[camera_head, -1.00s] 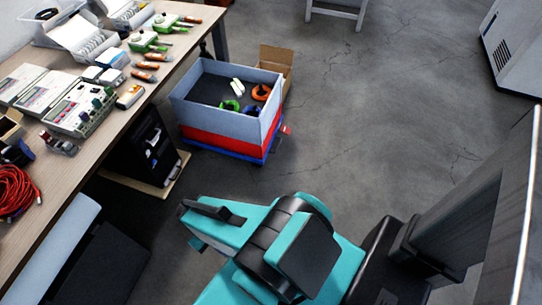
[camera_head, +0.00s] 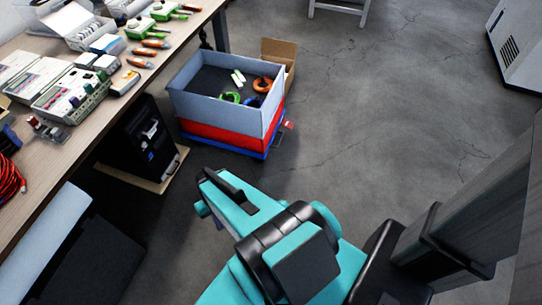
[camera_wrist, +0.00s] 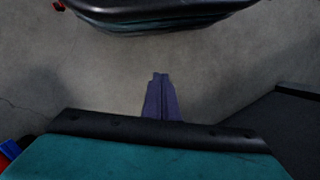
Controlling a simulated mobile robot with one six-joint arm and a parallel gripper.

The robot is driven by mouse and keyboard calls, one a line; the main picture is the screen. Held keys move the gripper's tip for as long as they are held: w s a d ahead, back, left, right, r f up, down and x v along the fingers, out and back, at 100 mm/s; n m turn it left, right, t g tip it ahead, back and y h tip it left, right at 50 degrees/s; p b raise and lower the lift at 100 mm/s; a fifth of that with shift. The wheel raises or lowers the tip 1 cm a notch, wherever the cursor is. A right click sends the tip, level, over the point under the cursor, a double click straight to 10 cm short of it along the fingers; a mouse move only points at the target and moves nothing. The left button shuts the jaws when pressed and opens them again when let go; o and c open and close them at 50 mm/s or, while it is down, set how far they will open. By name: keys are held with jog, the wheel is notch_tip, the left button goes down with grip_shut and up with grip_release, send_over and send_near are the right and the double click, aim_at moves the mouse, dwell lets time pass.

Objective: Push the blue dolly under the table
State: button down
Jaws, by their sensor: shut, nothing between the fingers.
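The blue dolly (camera_head: 232,150) is on the floor to the right of the table (camera_head: 118,108), in the head view. Only its low edge shows. A red crate (camera_head: 215,136) and an open grey bin (camera_head: 222,112) are stacked on it. My gripper's fingers (camera_wrist: 160,77) show in the wrist view, shut with nothing between them, above bare floor. Red and blue parts, seemingly the crate (camera_wrist: 9,150) and dolly, show at the wrist view's lower left.
A black computer case (camera_head: 143,140) stands on a wooden board (camera_head: 165,182) under the table. A cardboard box (camera_head: 284,62) is behind the dolly. A white stool (camera_head: 338,12) and a white cabinet (camera_head: 517,40) are farther off. The floor right of the dolly is clear.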

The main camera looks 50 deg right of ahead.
jog(key=w+d+f+m+t+b, duration=0.2)
jog(key=w+d+f+b, duration=0.15)
jog(key=d, duration=0.45)
jog(key=w+d+f+m+t+b, duration=0.25)
jog(key=d+b, duration=0.25)
jog(key=d, duration=0.4)
jog(key=w+d+f+m+t+b, duration=0.1)
jog(key=w+d+f+t+b, duration=0.2)
jog(key=d, duration=0.5)
jog(key=s+d+m+h+b, duration=0.1)
jog(key=s+d+b, duration=0.1)
jog(key=d, duration=0.6)
jog(key=s+d+r+m+t+h+b, duration=0.1)
jog(key=s+d+m+h+b, duration=0.1)
jog(key=d+b, duration=0.3)
jog(key=s+d+m+t+h+b, duration=0.1)
jog(key=s+d+h+b, duration=0.1)
jog(key=d, duration=1.1)
jog(key=shift+s+r+m+b, duration=0.15)
jog(key=shift+s+m+b, duration=0.2)
jog(key=shift+s+b, duration=0.45)
jog(key=shift+w, duration=0.15)
jog(key=w+f+b, duration=0.5)
jog(key=w+f, duration=0.3)
jog(key=w, duration=0.1)
jog(key=shift+w+d, duration=0.2)
jog(key=shift+d, duration=0.2)
